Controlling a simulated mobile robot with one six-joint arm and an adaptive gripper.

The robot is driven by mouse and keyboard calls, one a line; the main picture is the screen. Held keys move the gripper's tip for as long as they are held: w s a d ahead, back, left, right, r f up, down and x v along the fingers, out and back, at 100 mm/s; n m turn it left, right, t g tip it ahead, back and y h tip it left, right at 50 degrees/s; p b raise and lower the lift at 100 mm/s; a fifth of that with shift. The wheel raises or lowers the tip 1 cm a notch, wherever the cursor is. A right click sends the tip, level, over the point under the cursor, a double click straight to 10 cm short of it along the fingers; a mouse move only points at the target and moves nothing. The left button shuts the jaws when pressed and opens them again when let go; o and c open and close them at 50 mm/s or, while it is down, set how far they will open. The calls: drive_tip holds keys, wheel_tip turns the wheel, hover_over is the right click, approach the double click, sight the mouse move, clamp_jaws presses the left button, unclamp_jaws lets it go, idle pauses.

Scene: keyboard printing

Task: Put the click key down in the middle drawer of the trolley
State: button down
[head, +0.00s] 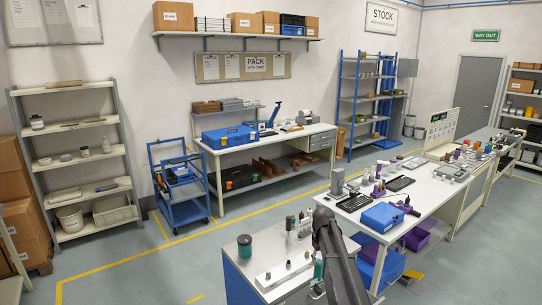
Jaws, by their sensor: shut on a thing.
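My dark arm rises from the bottom edge in the head view, in front of a grey-topped unit with blue sides (232,284). I cannot make out my gripper's fingertips; the arm hides that area. I cannot pick out the click key. A blue trolley (186,213) stands on the floor left of the back workbench, with objects on its upper level. I cannot tell at this distance whether it has drawers or how they stand.
The grey-topped unit carries a dark green jar (244,245), a pale block and small bottles. A white workbench (430,190) with a blue case (382,217) stands to the right. Cream shelves (81,163) stand at the left wall. Floor between trolley and near unit is clear.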

sight(316, 284)
drive_tip(key=shift+s+d+f, duration=0.1)
drive_tip(key=shift+s+d, duration=0.05)
drive_tip(key=shift+s, duration=0.1)
drive_tip(key=shift+w+f+b, duration=0.3)
drive_tip(key=shift+f+b, duration=0.45)
drive_tip(key=shift+s+a+f+b, duration=0.25)
drive_tip(key=shift+f+b, duration=0.15)
drive_tip(key=shift+b, duration=0.2)
wheel_tip(316, 284, down, 11)
drive_tip(key=b, duration=1)
drive_tip(key=shift+b, duration=0.35)
drive_tip(key=shift+w+r, duration=0.1)
drive_tip(key=shift+w, duration=0.05)
